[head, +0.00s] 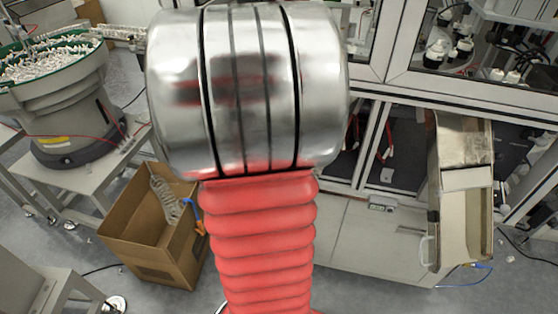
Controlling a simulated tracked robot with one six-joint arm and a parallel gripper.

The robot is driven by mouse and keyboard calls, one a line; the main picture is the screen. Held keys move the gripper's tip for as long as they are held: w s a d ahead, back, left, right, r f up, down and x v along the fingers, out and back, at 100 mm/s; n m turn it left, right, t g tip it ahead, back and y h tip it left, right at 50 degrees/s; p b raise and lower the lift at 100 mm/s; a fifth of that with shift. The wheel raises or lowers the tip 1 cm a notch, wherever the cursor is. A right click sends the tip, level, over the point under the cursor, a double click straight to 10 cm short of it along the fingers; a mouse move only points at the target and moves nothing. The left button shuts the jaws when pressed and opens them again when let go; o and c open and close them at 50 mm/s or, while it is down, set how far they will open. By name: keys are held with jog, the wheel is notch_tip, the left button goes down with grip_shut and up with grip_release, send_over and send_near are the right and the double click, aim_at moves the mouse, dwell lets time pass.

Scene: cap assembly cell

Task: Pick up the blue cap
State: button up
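I cannot make out a blue cap for certain in the head view. A small blue item (191,202) shows in the open cardboard box at the lower left, beside a coiled grey hose and a bit of orange. It is too small to tell what it is. My gripper is not in view. A large part of my arm, a shiny metal joint over a red ribbed sleeve, fills the middle of the picture and hides what is behind it.
The cardboard box (150,245) stands on the grey floor. A bowl feeder (62,110) full of white parts is on a stand at the left. A framed machine cabinet (455,90) with a metal chute (463,225) stands at the right. Thin cables lie on the floor.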

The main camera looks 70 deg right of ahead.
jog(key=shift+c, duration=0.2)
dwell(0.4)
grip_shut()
